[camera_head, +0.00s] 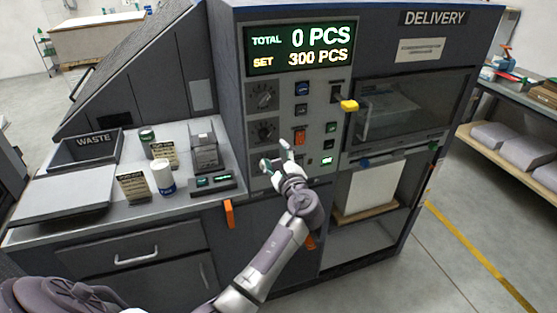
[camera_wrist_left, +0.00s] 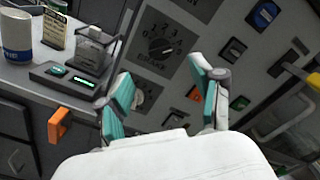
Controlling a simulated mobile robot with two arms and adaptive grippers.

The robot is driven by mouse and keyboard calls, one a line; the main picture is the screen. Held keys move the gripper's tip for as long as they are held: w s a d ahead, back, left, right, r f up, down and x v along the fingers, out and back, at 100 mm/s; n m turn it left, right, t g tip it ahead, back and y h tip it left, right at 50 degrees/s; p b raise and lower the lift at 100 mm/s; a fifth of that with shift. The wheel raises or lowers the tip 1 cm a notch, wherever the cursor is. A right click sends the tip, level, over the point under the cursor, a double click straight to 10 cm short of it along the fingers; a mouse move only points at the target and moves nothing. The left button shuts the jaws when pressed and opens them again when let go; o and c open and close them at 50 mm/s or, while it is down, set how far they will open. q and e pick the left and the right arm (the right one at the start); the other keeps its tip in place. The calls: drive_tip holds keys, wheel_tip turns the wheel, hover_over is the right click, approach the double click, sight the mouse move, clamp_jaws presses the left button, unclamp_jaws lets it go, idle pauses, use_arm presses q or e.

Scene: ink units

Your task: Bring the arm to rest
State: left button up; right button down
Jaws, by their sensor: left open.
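My left gripper (camera_head: 280,160) is open and empty in front of the machine's control panel (camera_head: 318,98). In the left wrist view the fingers (camera_wrist_left: 163,102) are spread apart, with a dial (camera_wrist_left: 165,45) on the panel seen beyond them. Whether the fingertips touch the panel cannot be told. My left arm (camera_head: 265,265) reaches up from the bottom of the head view. My right gripper is not in view.
The display (camera_head: 308,48) reads total 0 PCS, set 300 PCS. Left of the panel, a counter holds a waste bin (camera_head: 90,147), a white-and-blue container (camera_head: 163,178) and a small clear-topped device (camera_head: 206,152). A yellow knob (camera_head: 349,105) and orange handle (camera_head: 229,213) stick out.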

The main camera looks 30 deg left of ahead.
use_arm(q)
drive_tip(key=shift+v, duration=1.15)
drive_tip(key=s+d+f+h+b, duration=0.1)
drive_tip(key=d+f+h, duration=0.15)
drive_tip(key=f, duration=0.85)
drive_tip(key=s+d+f+h+b, duration=0.1)
drive_tip(key=f+h, duration=0.2)
drive_tip(key=f, duration=0.7)
drive_tip(key=s+d+f+n+g+h+b, duration=0.15)
drive_tip(key=s+f, duration=0.45)
drive_tip(key=f, duration=0.6)
drive_tip(key=s+d+f+n+g+h, duration=0.1)
drive_tip(key=s+d+f+g+h, duration=0.15)
drive_tip(key=s+f, duration=0.6)
drive_tip(key=s+f+n+g+h+b, duration=0.1)
drive_tip(key=s+f+n, duration=0.3)
drive_tip(key=s+f, duration=0.4)
drive_tip(key=s+d+f+n+g+h+b, duration=0.1)
drive_tip(key=s+f+n+g+h, duration=0.1)
drive_tip(key=s+f, duration=0.7)
drive_tip(key=s+d+f+n+g+h+b, duration=0.1)
drive_tip(key=s+f+n+g, duration=0.2)
drive_tip(key=s, duration=1.7)
wheel_tip(320, 180, down, 5)
drive_tip(key=n, duration=0.3)
drive_tip(key=shift+d+f+g, duration=0.25)
drive_tip(key=shift+g, duration=0.05)
